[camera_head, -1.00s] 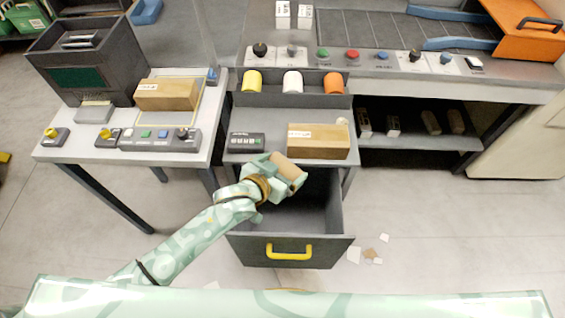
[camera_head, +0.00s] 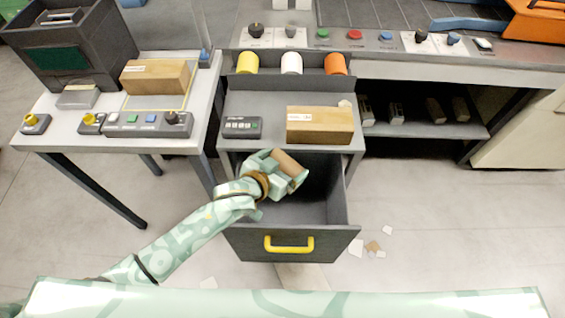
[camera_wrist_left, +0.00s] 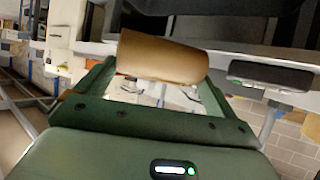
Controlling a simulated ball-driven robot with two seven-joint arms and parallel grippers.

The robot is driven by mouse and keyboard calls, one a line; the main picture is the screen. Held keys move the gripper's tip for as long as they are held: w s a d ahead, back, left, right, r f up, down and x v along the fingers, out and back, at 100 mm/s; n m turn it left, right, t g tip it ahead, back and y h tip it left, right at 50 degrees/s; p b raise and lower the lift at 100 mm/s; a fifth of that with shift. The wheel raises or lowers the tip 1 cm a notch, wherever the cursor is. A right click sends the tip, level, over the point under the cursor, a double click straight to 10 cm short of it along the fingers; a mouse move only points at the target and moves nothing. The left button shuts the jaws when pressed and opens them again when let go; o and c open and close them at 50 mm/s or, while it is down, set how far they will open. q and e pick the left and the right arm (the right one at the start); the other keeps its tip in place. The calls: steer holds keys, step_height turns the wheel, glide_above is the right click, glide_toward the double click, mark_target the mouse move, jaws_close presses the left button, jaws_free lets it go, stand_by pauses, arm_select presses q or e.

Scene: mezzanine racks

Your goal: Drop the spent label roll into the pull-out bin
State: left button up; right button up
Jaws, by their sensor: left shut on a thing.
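The spent label roll is a plain brown cardboard tube (camera_head: 289,162). My left gripper (camera_head: 286,171) is shut on it and holds it over the back part of the open pull-out bin. In the left wrist view the tube (camera_wrist_left: 163,57) lies crosswise between the two fingers of the gripper (camera_wrist_left: 155,80). The pull-out bin (camera_head: 292,244) is a dark grey drawer with a yellow handle (camera_head: 289,244), pulled out below the middle bench. What I see of its floor is bare; my gripper and forearm hide its left part. My right gripper is not in view.
A cardboard box (camera_head: 320,125) and a small keypad (camera_head: 242,127) sit on the bench above the bin. Yellow, white and orange rolls (camera_head: 291,63) stand in a rack behind. A left table (camera_head: 62,137) carries a printer and another box. Paper scraps (camera_head: 372,247) lie on the floor.

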arm_select(q)
steer(key=o, duration=0.6)
steer(key=p+v, duration=0.5)
steer(key=v, duration=1.1)
steer(key=shift+s, duration=0.1)
steer(key=shift+a, duration=0.1)
